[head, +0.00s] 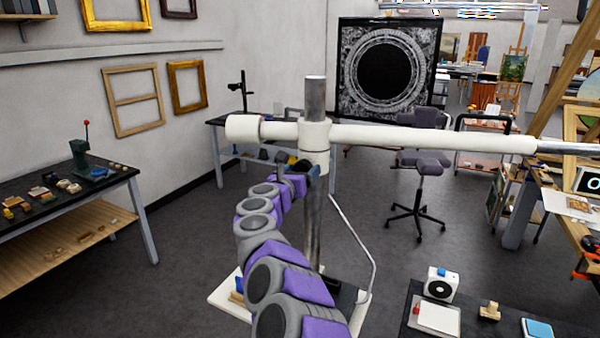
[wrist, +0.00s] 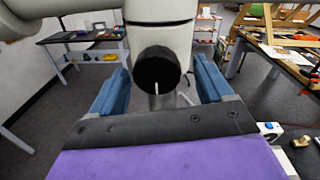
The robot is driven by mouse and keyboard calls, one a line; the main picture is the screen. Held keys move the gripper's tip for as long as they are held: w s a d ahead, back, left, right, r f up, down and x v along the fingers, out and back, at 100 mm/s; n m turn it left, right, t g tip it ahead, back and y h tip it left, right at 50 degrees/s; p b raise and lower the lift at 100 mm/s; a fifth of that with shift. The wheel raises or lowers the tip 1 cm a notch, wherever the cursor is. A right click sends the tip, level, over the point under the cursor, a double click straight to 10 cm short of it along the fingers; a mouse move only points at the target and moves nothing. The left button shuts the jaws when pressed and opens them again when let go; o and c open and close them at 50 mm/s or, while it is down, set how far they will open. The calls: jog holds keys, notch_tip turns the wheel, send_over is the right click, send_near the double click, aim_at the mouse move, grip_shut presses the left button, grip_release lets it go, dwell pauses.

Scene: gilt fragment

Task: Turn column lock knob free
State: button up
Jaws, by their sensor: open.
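The lock knob (wrist: 158,68) is black and round, with a white mark low on its face. It sits on the white collar (wrist: 160,28) of the column and faces me in the wrist view. My gripper (wrist: 163,74) is open, with one blue finger left and one right of the knob. Gaps show between the knob and both fingers, and nothing is held. In the head view, the metal column (head: 315,98) stands upright through the collar, which carries a long white crossarm (head: 430,138). My gripper (head: 308,168) is just below the collar there, and my arm largely hides the knob.
A dark workbench (head: 110,183) with small pieces stands at the left. An office chair (head: 420,170) is behind the crossarm. A low dark table (head: 465,325) with a white box (head: 441,284) is at the front right. The floor between is mostly clear.

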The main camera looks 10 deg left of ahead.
jog(key=shift+a, duration=0.5)
jog(key=c, duration=0.3)
jog(key=shift+d, duration=0.25)
jog(key=c, duration=0.5)
jog(key=shift+c, duration=1.1)
